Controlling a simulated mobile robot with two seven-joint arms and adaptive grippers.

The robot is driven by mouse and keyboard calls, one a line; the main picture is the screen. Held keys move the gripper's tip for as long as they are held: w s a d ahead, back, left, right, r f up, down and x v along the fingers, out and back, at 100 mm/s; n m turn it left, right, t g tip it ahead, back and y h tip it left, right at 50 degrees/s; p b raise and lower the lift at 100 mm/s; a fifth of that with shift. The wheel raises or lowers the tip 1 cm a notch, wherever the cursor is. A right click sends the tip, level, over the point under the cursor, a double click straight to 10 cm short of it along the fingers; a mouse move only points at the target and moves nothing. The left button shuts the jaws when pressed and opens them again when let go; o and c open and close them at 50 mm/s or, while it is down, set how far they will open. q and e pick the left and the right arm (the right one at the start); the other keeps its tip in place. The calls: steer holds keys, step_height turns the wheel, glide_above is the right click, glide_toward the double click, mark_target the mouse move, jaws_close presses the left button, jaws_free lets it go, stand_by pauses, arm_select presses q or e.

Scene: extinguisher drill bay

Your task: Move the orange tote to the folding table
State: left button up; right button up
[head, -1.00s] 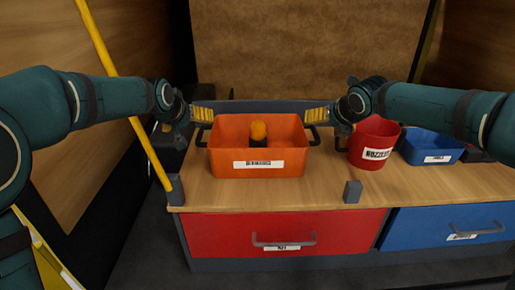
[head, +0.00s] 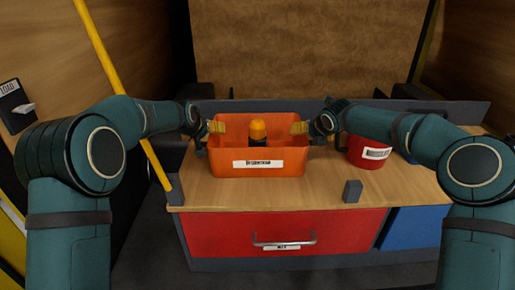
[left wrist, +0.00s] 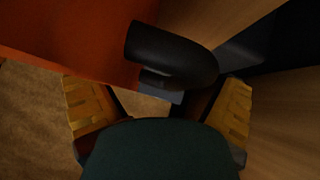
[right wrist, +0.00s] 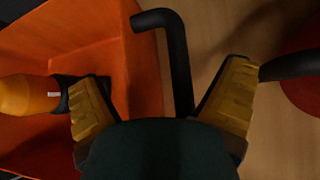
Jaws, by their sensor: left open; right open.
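The orange tote (head: 285,160) sits upright on a wooden worktop, with a label on its front and a black handle at each end. An orange-topped, dark-based object (head: 258,131) stands inside it. My left gripper (head: 208,132) is open at the tote's left end; in the left wrist view the black handle (left wrist: 175,50) lies between its yellow finger pads. My right gripper (head: 312,130) is open at the right end; in the right wrist view the other handle (right wrist: 177,60) reaches between the pads. Neither gripper is closed on a handle. I cannot identify the folding table in view.
A red bucket (head: 366,153) with a label stands right of the tote, close to my right arm. A blue bin (head: 407,156) is mostly hidden behind that arm. A grey block (head: 352,191) sits at the worktop's front edge. A yellow pole (head: 122,95) leans at the left.

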arm_select(q)
steer(key=shift+w+f, duration=0.1)
steer(key=shift+f, duration=0.05)
arm_select(e)
steer(key=shift+w+f, duration=0.1)
arm_select(q)
steer(key=c, duration=1.4)
arm_select(e)
steer(key=c, duration=1.4)
arm_select(q)
steer(key=shift+r, duration=0.3)
arm_select(e)
steer(key=shift+r, duration=0.2)
